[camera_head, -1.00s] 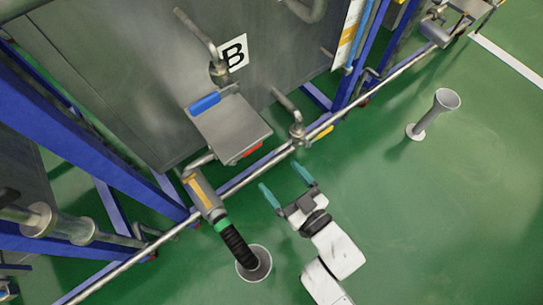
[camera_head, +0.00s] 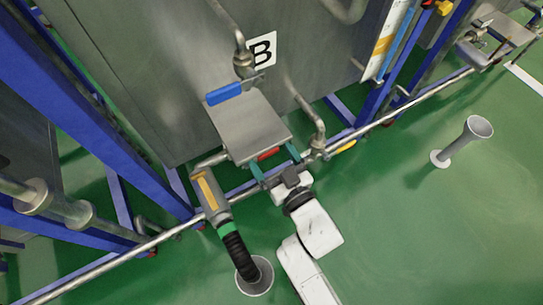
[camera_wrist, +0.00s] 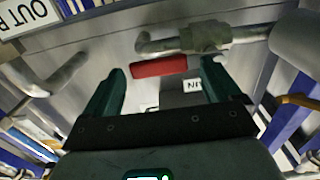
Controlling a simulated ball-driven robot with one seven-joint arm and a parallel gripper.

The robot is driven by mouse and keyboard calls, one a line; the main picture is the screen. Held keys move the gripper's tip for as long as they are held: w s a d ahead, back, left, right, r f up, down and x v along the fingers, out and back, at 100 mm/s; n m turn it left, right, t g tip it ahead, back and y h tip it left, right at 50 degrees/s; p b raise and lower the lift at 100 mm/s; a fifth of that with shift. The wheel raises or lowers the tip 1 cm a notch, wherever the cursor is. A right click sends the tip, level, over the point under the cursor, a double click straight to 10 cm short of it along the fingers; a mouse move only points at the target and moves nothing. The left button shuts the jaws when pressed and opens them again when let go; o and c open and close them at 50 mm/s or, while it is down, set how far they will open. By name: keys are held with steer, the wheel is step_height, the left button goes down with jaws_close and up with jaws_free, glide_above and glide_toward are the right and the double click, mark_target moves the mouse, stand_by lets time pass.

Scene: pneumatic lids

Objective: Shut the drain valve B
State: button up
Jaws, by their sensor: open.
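The grey tank carries a white B label (camera_head: 262,50). A red valve handle (camera_head: 268,154) shows under the front edge of a grey plate. In the wrist view the red handle (camera_wrist: 160,66) lies crosswise ahead of my fingers, below a metal valve body (camera_wrist: 205,38). My gripper (camera_head: 274,162) is open, with its green fingers spread toward either end of the red handle; contact cannot be told. A blue handle (camera_head: 223,94) sits at the plate's upper left. A yellow handle (camera_head: 207,190) lies on a grey pipe left of my gripper. No label names the drain valve.
A black hose (camera_head: 238,252) runs from the yellow-handled pipe into a floor funnel (camera_head: 262,276). A long metal pipe (camera_head: 385,112) runs along the tank's front. Blue frame legs (camera_head: 110,115) stand at left. Another funnel (camera_head: 462,142) stands at right on open green floor.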

steer(key=c, duration=1.5)
